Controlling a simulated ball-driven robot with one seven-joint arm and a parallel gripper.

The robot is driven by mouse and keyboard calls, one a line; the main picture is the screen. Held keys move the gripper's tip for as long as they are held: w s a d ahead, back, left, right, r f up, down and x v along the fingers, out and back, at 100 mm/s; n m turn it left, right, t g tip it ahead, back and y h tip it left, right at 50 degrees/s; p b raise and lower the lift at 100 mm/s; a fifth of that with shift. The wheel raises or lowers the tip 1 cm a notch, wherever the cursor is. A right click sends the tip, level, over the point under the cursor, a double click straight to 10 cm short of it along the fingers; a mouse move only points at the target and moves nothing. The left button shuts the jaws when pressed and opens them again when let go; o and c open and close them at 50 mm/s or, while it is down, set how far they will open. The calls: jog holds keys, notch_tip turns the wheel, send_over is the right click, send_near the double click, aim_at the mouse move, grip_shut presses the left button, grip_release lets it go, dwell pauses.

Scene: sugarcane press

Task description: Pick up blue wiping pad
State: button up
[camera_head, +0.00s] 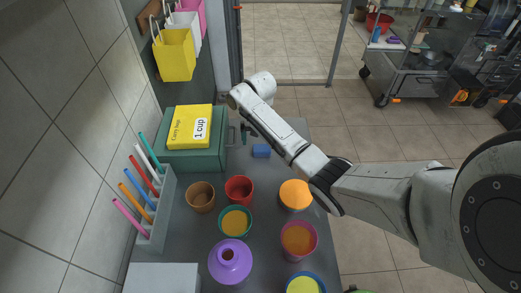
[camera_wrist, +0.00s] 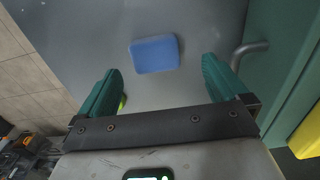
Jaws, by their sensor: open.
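The blue wiping pad (camera_head: 261,150) lies flat on the grey counter, to the right of the green box. In the wrist view the pad (camera_wrist: 155,54) is a blue rounded block beyond my fingertips, roughly midway between them. My gripper (camera_wrist: 162,78) has two green fingers spread wide apart with nothing between them. In the head view my gripper (camera_head: 244,133) is above the counter, just up and left of the pad, apart from it and partly hidden by my arm.
The green box (camera_head: 185,158) with a yellow carry-bag pack (camera_head: 190,127) on top has a side handle near my gripper. Several cups, a purple jar (camera_head: 230,262) and a rack of coloured straws (camera_head: 158,215) stand nearer. The counter around the pad is clear.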

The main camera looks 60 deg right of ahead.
aim_at(262, 148)
jog(key=shift+s+d+f+p, duration=0.1)
jog(key=shift+s+f+p, duration=0.1)
jog(key=shift+f, duration=1.15)
jog(key=shift+s+d+f+p, duration=0.1)
jog(key=shift+f+p, duration=0.1)
jog(key=shift+f, duration=1.15)
jog(key=shift+c, duration=0.2)
jog(key=c, duration=1.1)
jog(key=shift+o, duration=0.2)
jog(key=shift+r, duration=0.1)
